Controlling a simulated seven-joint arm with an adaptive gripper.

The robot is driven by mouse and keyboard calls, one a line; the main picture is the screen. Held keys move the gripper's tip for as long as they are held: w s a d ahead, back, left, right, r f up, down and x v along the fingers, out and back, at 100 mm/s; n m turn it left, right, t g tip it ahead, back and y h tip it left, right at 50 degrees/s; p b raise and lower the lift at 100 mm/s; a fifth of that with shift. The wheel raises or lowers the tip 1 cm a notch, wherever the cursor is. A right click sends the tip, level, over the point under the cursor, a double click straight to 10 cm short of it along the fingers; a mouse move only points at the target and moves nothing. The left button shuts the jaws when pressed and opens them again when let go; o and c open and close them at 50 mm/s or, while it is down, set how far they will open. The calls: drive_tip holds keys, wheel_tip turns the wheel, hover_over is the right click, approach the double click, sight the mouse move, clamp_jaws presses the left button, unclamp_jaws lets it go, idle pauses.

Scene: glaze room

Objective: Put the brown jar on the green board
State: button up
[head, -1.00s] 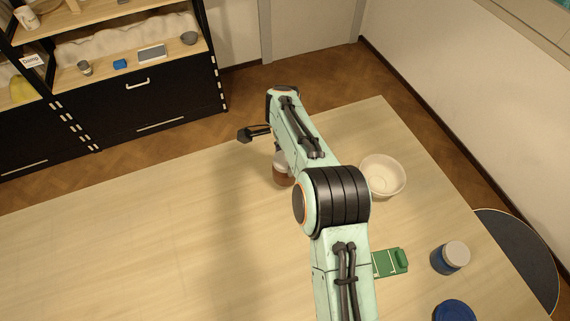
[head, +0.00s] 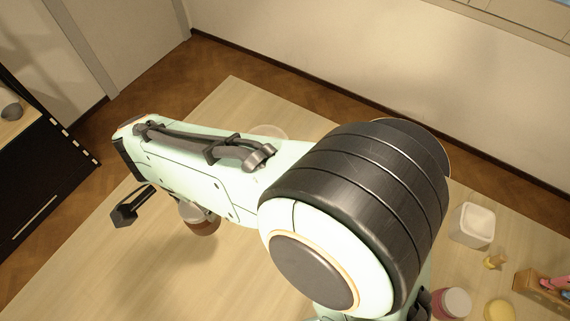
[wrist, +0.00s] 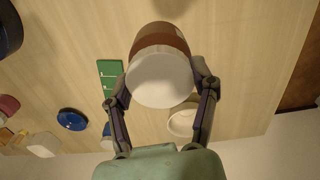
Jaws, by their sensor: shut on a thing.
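The brown jar (wrist: 158,38) with its pale lid (wrist: 160,80) is between the fingers of my gripper (wrist: 163,90) in the wrist view, and the fingers are shut on it. In the head view the jar (head: 203,226) shows just below my arm, its top partly covered; it looks raised off the table. The green board (wrist: 110,75) lies on the table left of the jar in the wrist view, partly hidden by a finger. My arm hides the board in the head view.
A white bowl (wrist: 181,123), a blue round item (wrist: 72,120) and a blue jar (wrist: 107,130) are near the board. A white square container (head: 473,226), a red jar (head: 451,304) and a wooden rack (head: 540,286) stand at the right. The table's left part (head: 150,275) is clear.

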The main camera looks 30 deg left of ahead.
drive_tip(key=shift+a+f+n, duration=0.15)
drive_tip(key=shift+a+n, duration=0.05)
drive_tip(key=shift+n, duration=0.3)
drive_tip(key=shift+w+d+f+n, duration=0.35)
drive_tip(key=shift+d+f+n, duration=0.35)
drive_tip(key=shift+d+n, duration=0.1)
drive_tip(key=w+d+f+m, duration=0.2)
drive_tip(key=w+d+m, duration=0.1)
drive_tip(key=w+d, duration=1)
drive_tip(key=shift+m, duration=0.3)
wheel_tip(320, 180, down, 8)
drive_tip(key=shift+d, duration=0.15)
drive_tip(key=shift+f, duration=0.15)
drive_tip(key=o, duration=1.2)
